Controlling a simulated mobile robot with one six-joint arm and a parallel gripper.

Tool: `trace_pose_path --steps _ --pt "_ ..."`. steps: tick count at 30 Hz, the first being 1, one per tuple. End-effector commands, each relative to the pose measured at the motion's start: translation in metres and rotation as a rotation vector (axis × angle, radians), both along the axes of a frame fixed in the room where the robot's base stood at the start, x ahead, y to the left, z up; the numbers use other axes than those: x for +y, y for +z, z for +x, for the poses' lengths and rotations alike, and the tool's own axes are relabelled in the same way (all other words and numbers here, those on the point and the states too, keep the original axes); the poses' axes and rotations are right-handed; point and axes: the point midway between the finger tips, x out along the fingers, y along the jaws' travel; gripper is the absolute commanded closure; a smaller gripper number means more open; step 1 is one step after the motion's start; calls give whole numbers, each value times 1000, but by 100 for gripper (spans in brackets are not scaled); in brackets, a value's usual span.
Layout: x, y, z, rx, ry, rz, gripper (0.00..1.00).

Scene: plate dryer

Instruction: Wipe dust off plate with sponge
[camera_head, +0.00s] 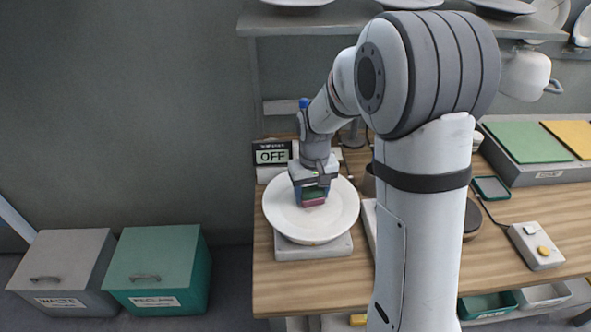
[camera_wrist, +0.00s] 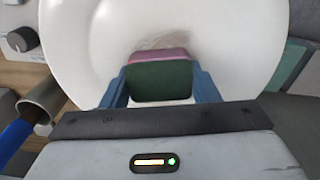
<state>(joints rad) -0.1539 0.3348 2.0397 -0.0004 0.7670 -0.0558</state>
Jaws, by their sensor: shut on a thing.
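The white plate (camera_head: 282,222) lies flat on a grey square base at the left end of the wooden table. My gripper (camera_head: 312,192) is over the plate's middle, shut on a sponge (camera_head: 314,201) with a green part and a pink part. In the wrist view the blue fingers of my gripper (camera_wrist: 161,84) hold the sponge (camera_wrist: 160,82) on both sides. A faint greyish dust patch (camera_wrist: 168,41) shows on the plate (camera_wrist: 90,50) just beyond the sponge. The sponge seems at or very near the plate's surface; contact is hard to tell.
A sign reading OFF (camera_head: 271,156) stands behind the plate. A shelf (camera_head: 330,18) with dishes hangs above. A small box with buttons (camera_head: 536,246) sits at right. Two bins (camera_head: 65,262) (camera_head: 157,262) stand on the left.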

Motion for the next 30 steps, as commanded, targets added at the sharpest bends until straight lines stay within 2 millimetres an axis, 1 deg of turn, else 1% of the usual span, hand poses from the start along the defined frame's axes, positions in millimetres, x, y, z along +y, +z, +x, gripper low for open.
trace_pose_path --steps 3,12,18,20,23,24,26,28,30 --pt "-10 -2 -2 2 2 0 66" --pt "-28 -3 -5 2 16 0 66" --pt "-10 -2 -2 1 15 0 66" --pt "-5 2 -2 -1 15 0 66" --pt "3 -2 -1 1 14 0 66" --pt "7 0 -1 0 14 0 66" --pt "12 -2 0 1 15 0 66" --pt "17 1 0 0 13 0 66" --pt "22 -2 1 2 10 0 66"
